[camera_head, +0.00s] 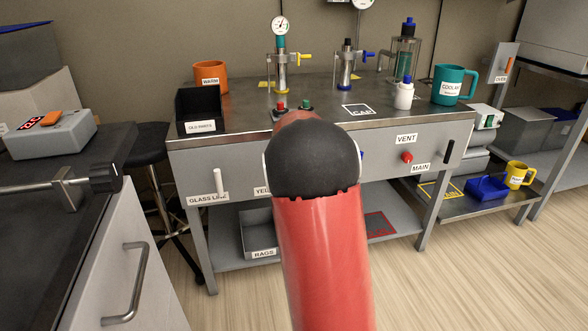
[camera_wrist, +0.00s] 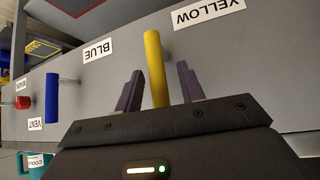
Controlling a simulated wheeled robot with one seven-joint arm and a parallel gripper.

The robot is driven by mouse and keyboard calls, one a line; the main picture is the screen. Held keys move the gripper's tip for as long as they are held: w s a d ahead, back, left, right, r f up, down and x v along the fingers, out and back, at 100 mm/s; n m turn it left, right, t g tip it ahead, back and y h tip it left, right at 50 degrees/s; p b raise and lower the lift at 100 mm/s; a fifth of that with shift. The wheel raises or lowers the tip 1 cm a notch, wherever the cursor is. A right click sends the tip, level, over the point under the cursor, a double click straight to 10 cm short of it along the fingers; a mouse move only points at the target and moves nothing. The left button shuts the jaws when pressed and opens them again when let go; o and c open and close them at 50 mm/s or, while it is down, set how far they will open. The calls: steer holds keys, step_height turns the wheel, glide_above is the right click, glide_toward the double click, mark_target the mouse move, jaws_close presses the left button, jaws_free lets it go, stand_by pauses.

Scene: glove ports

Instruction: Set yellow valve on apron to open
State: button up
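The yellow valve handle (camera_wrist: 154,62) is a straight bar on the grey apron, running roughly up and down in the wrist view. The YELLOW label (camera_wrist: 208,12), upside down, is beside its upper end. My gripper (camera_wrist: 158,82) is open, with one dark finger on each side of the handle and a visible gap on both sides. The handle's lower part is hidden behind the gripper body. In the head view my arm hides the gripper and the yellow handle; only part of the YELLOW label (camera_head: 262,190) shows.
The apron (camera_head: 380,160) also carries a white GLASS LINE handle (camera_head: 219,183), a red knob (camera_head: 407,157) and a blue handle (camera_wrist: 52,98) beside the yellow one. Bottles, mugs and a black bin (camera_head: 199,108) stand on the bench top. A lower shelf holds a grey bin (camera_head: 257,236).

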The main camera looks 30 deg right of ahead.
steer(key=v, duration=0.7)
steer(key=shift+s+r, duration=0.2)
steer(key=shift+r, duration=0.1)
steer(key=shift+a, duration=0.15)
steer(key=s+a+r+n+y, duration=0.1)
steer(key=s+a+r+y, duration=0.1)
steer(key=s+a, duration=0.55)
steer(key=s+a+r+n+y, duration=0.2)
steer(key=s+a, duration=0.5)
steer(key=s, duration=0.2)
steer(key=s+a+f+n+g, duration=0.1)
steer(key=s+a, duration=0.2)
steer(key=s, duration=0.4)
steer(key=s+a+f+n+g, duration=0.1)
steer(key=s+a, duration=0.3)
steer(key=s, duration=0.4)
steer(key=shift+f, duration=0.7)
